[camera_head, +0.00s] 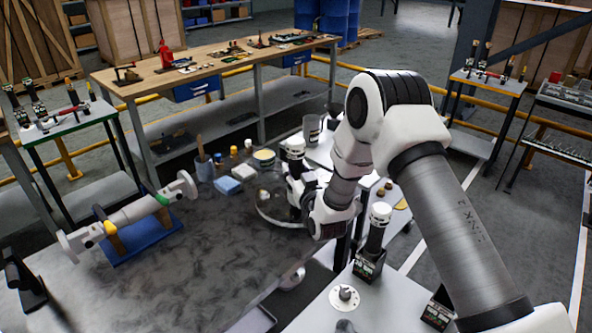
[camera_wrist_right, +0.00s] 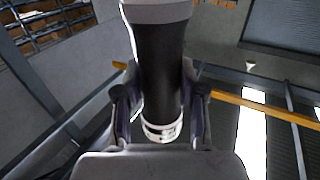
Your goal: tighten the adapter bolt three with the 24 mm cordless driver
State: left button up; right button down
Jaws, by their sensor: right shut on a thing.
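My right gripper (camera_head: 305,190) is shut on a cordless driver (camera_head: 292,150) with a white cap and dark body. The right wrist view shows the driver's black barrel (camera_wrist_right: 163,75) between the two fingers (camera_wrist_right: 160,108), with a silver ring at its lower end. Its size marking is not readable. In the head view the gripper is over or beside a round, shiny plate (camera_head: 268,212) near the far end of the dark table; I cannot tell if they touch. Adapter bolt three cannot be made out. My left gripper is not in view.
A second driver (camera_head: 375,233) stands upright on a black base on the front white table (camera_head: 318,312). A flanged pipe (camera_head: 135,212) rests on a blue cradle (camera_head: 145,243) at left. Cups, bottles and sponges (camera_head: 228,185) stand behind the plate. The dark table's middle is clear.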

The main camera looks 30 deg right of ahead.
aim_at(299, 156)
jog(key=shift+f, duration=0.1)
jog(key=shift+w+d+r+p, duration=0.1)
jog(key=shift+w+r+p, duration=0.1)
jog(key=shift+r+p, duration=0.45)
notch_tip(299, 156, up, 2)
jog(key=shift+s+r+p, duration=0.15)
jog(key=shift+r+p, duration=0.1)
jog(key=shift+p, duration=0.25)
jog(key=shift+r+p, duration=0.5)
jog(key=shift+r, duration=0.45)
